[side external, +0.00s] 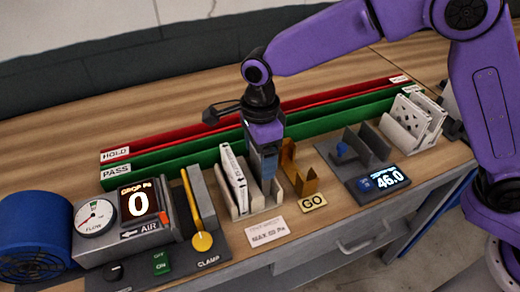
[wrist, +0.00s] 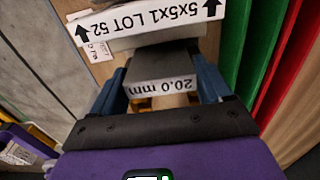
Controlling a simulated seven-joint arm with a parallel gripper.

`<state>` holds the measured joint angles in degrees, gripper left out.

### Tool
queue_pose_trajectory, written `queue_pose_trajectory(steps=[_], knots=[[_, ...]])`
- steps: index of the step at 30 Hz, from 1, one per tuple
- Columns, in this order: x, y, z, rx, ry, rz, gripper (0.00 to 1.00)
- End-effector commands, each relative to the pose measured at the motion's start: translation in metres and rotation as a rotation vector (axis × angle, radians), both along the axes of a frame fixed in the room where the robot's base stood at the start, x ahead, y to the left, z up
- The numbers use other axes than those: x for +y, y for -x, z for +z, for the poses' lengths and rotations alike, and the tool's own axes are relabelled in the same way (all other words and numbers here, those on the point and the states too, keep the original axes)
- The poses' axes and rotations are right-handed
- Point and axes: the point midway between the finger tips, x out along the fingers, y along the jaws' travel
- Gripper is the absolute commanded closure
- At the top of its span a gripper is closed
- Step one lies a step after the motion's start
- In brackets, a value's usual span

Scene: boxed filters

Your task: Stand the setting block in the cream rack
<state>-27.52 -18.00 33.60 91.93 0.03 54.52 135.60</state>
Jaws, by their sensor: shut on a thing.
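My gripper (side external: 264,172) is over the cream rack (side external: 262,207), beside the white boxed filters (side external: 234,180) standing in its left part. In the wrist view its blue fingers (wrist: 165,92) are shut on the setting block (wrist: 165,70), a dark grey block with a white "20.0 mm" label. The block is between the fingers, close to a filter box (wrist: 150,28) marked "5x5x1 LOT 52". In the side view the fingers mostly hide the block, and I cannot tell whether it touches the rack floor.
A brass GO gauge (side external: 299,172) stands just right of the rack. The green PASS tray (side external: 170,165) and red HOLD tray (side external: 175,137) run behind. Left are the yellow-knobbed clamp (side external: 201,240) and flow gauge (side external: 95,217). A grey fixture with a 46.0 display (side external: 382,180) is at right.

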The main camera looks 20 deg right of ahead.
Motion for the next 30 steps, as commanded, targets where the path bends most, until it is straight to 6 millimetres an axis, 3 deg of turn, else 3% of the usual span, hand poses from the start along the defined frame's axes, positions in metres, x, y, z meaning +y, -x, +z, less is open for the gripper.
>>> queue_pose_trajectory(steps=[11, 12, 13, 23, 30], knots=[[0.0, 0.0, -0.002, -0.002, -0.002, 0.0, 1.0], [0.0, 0.0, -0.002, -0.002, -0.002, 0.0, 0.09], [0.0, 0.0, -0.002, -0.002, -0.002, 0.0, 0.0], [0.0, 0.0, 0.003, -0.001, -0.001, 0.0, 0.0], [0.001, -0.001, 0.041, -0.004, -0.004, 0.0, 0.0]])
